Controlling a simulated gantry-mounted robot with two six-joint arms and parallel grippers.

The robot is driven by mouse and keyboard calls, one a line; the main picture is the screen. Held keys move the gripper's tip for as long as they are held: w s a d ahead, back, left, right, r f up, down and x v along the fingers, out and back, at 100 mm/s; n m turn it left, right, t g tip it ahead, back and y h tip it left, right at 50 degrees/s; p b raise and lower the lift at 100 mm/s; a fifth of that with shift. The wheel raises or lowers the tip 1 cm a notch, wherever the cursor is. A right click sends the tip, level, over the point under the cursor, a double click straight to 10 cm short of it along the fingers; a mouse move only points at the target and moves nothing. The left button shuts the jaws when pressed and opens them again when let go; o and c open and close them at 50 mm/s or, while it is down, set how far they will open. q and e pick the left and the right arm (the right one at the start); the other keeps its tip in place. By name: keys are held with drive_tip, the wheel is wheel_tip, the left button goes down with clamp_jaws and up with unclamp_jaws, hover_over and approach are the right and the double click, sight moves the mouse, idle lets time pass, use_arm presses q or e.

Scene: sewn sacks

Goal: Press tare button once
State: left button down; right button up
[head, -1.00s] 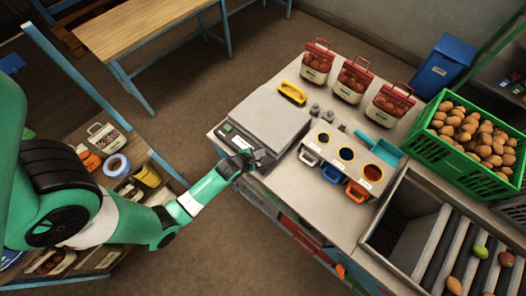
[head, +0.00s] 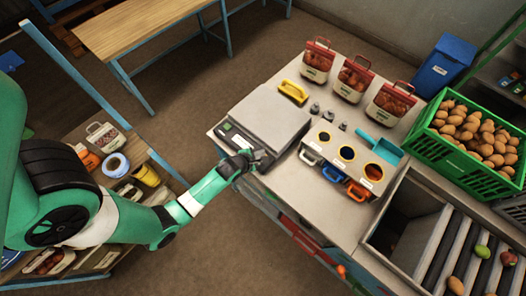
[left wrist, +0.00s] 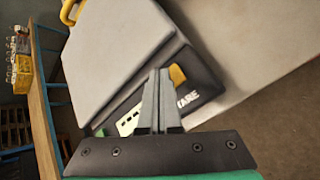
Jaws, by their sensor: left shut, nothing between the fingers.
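The grey scale (head: 270,116) stands on the left end of the counter. Its dark front panel carries a display and labels. In the left wrist view, the yellow-orange tare button (left wrist: 177,75) sits on the panel beside the word TARE, partly hidden by my fingers. My left gripper (head: 257,156) is at the scale's front panel, shut and empty. In the left wrist view its closed fingertips (left wrist: 159,73) overlap the button's left edge; I cannot tell whether they touch it. My right gripper is not in view.
A yellow-handled scoop (head: 293,92) and small weights (head: 325,113) lie near the scale. A holder with three round openings (head: 346,154) stands to its right. Filled red-topped sacks (head: 355,76) line the back. A green crate (head: 470,135) of potatoes is further right.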

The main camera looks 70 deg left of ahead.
use_arm(q)
drive_tip(key=shift+f+b, duration=0.4)
drive_tip(key=shift+f, duration=0.1)
idle(0.6)
drive_tip(key=shift+r, duration=0.1)
drive_tip(key=shift+r+p, duration=0.8)
drive_tip(key=shift+p, duration=0.05)
wheel_tip(320, 180, up, 5)
drive_tip(key=p, duration=0.4)
drive_tip(key=shift+r+p, duration=0.1)
drive_tip(key=shift+p, duration=0.25)
idle(0.5)
